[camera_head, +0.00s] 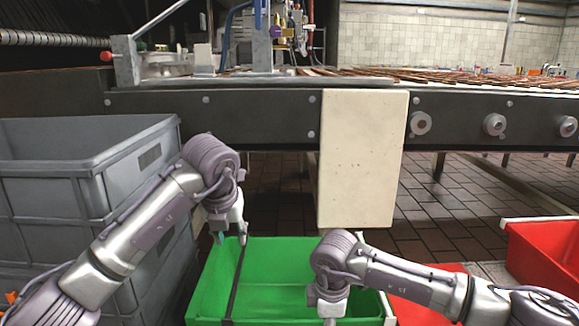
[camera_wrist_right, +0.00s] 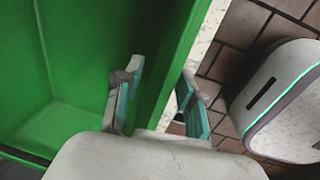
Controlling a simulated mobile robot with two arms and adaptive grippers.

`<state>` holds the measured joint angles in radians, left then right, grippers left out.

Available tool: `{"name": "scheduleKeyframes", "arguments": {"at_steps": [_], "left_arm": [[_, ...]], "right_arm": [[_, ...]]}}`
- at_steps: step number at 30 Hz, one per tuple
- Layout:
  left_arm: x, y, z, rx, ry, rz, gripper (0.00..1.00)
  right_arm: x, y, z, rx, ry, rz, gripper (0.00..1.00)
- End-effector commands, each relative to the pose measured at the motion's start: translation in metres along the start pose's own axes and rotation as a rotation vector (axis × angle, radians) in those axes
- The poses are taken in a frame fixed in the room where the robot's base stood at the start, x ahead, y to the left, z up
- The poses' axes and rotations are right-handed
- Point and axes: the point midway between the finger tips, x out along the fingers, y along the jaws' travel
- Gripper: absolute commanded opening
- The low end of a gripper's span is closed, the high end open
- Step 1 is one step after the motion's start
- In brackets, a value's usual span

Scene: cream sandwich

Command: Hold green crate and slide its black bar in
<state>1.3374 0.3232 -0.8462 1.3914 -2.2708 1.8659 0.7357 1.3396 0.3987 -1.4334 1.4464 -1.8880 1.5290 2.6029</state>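The green crate (camera_head: 290,255) stands at the bottom middle of the head view, its near side cut off. A black bar (camera_head: 236,282) crosses it front to back, nearer its left end. My left gripper (camera_head: 231,236) is at the crate's far rim by the bar's far end, fingers apart; contact with the bar is unclear. My right gripper (camera_head: 334,306) is low at the crate's right part, fingertips hidden in the head view. In the right wrist view, its fingers (camera_wrist_right: 160,98) are apart, astride the green end wall (camera_wrist_right: 172,58), one inside and one outside.
Grey stacked crates (camera_head: 60,165) stand left, close to my left arm. Red crates (camera_head: 548,252) stand right. A conveyor (camera_head: 250,115) with a hanging cream panel (camera_head: 362,160) runs behind. Tiled floor (camera_head: 440,225) is clear between panel and red crates.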

Motion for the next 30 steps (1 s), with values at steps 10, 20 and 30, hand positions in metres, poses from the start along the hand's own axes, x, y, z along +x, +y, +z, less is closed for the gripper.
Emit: {"name": "scheduleKeyframes", "arguments": {"at_steps": [10,20,30], "left_arm": [[-0.029,0.0,0.012,0.0,0.0,0.0,0.38],[-0.046,0.0,0.019,0.0,0.0,0.0,0.38],[-0.045,0.0,0.019,0.0,0.0,0.0,0.38]], "right_arm": [[-0.04,0.001,0.0,0.0,0.0,0.0,0.4],[-0.066,0.0,0.0,-0.001,0.0,0.0,0.4],[-0.064,0.0,0.0,0.0,0.0,0.0,0.61]]}}
